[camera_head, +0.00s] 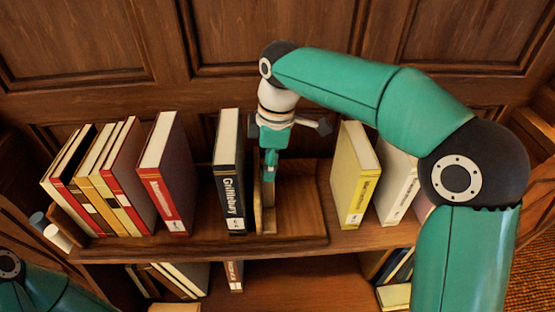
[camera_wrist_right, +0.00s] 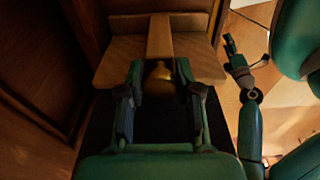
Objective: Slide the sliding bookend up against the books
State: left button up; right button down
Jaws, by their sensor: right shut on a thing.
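The sliding bookend (camera_head: 258,206) is a thin upright wooden panel on the shelf board, just right of a black book (camera_head: 231,172). Any gap between them looks narrow; I cannot tell whether they touch. My right gripper (camera_head: 269,165) reaches down on the bookend's right side. In the wrist view my right gripper (camera_wrist_right: 160,84) is shut on a brass knob (camera_wrist_right: 160,72) in front of the wooden bookend (camera_wrist_right: 122,62). A red book (camera_head: 168,175) stands left of the black one, with a gap between. Several books (camera_head: 100,180) lean farther left. My left gripper (camera_wrist_right: 238,62) shows small in the wrist view.
A yellow book (camera_head: 353,175) and a white book (camera_head: 396,180) stand to the right, beyond bare shelf (camera_head: 305,205). A fixed wooden end (camera_head: 68,222) closes the row at left. More books (camera_head: 180,278) sit on the lower shelf. Wood panelling is behind.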

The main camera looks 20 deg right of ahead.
aim_at(255, 172)
jog(key=shift+w+a+r, duration=0.1)
jog(key=shift+w+a, duration=0.2)
jog(key=shift+a, duration=0.45)
jog(key=shift+p, duration=0.3)
jog(key=shift+w+a+r+p, duration=0.15)
jog(key=shift+a+p, duration=0.3)
jog(key=shift+a, duration=0.25)
jog(key=shift+w+a+p, duration=0.2)
jog(key=shift+a+p, duration=0.2)
jog(key=shift+a, duration=0.35)
jog(key=shift+w+a+p, duration=0.25)
jog(key=shift+a+p, duration=0.1)
jog(key=shift+a, duration=0.4)
jog(key=shift+w+a+p, duration=0.2)
jog(key=shift+a+p, duration=0.2)
jog(key=shift+a, duration=0.5)
jog(key=shift+w+a+p, duration=0.15)
jog(key=shift+w+a, duration=0.1)
jog(key=shift+a, duration=0.65)
jog(key=shift+w+a+p, duration=0.15)
jog(key=shift+w+a, duration=0.1)
jog(key=shift+a, duration=0.7)
jog(key=shift+w+a+p, duration=0.15)
jog(key=shift+w+a, duration=0.1)
jog(key=shift+a, duration=0.75)
